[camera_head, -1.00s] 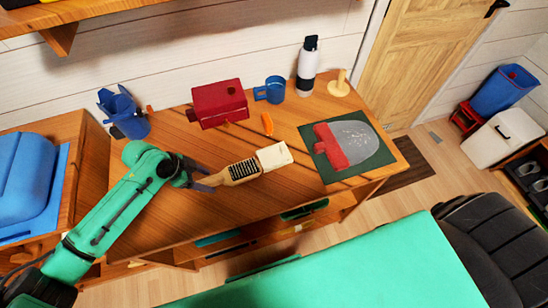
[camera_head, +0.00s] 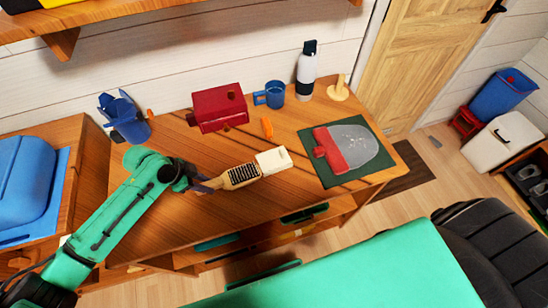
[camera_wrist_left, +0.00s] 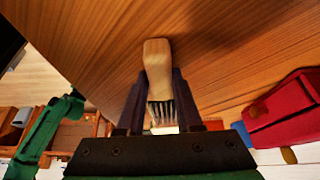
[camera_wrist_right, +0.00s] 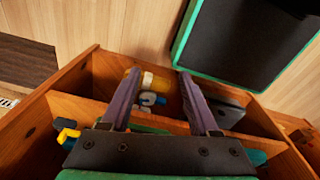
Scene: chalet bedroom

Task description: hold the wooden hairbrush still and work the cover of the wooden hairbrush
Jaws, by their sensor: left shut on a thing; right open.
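The wooden hairbrush (camera_head: 241,176) is held over the desk, with dark bristles showing. A cream-white cover (camera_head: 273,161) is at the brush's right end in the head view; I cannot tell how far it sits over the bristles. My left gripper (camera_head: 208,185) is shut on the brush near its handle end. In the left wrist view the brush's wooden handle (camera_wrist_left: 157,65) stands between the fingers, with the bristles below it and a sliver of white behind. My right gripper (camera_wrist_right: 157,75) shows only in its wrist view. It is open and empty, away from the brush.
On the desk (camera_head: 150,225) stand a red box (camera_head: 219,108), a blue mug (camera_head: 271,95), a bottle (camera_head: 306,70), a small orange item (camera_head: 267,128) and a green mat (camera_head: 376,171) with a red-and-grey object. A wooden compartment (camera_wrist_right: 90,110) with small items lies before my right gripper.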

